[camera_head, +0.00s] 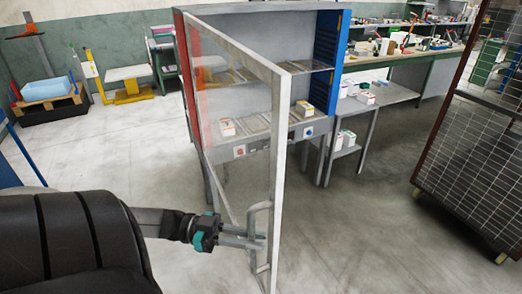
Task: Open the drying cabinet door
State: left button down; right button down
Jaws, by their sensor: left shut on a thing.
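The drying cabinet (255,22) stands ahead, with a red left side, a blue right side and shelves inside. Its door (283,150), a pale frame with a clear pane, is swung out toward me, so the front stands open. A grey bar handle (252,222) is on the lower part of the door's free edge. My left gripper (262,241) reaches in from the left and is shut on the handle. The handle partly hides the fingertips. My right gripper is not in view.
Small white boxes (227,127) sit on the cabinet's lower shelf. A side table (385,97) stands to the cabinet's right. A tall mesh rack (470,140) stands at the far right. The floor (370,230) between the door and the rack is clear.

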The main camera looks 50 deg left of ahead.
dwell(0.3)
pick_arm(q)
jog(key=c, duration=0.8)
grip_release()
jog(key=shift+a, duration=0.1)
jog(key=b+v, duration=0.3)
jog(key=v, duration=1.2)
jog(key=shift+s, duration=0.1)
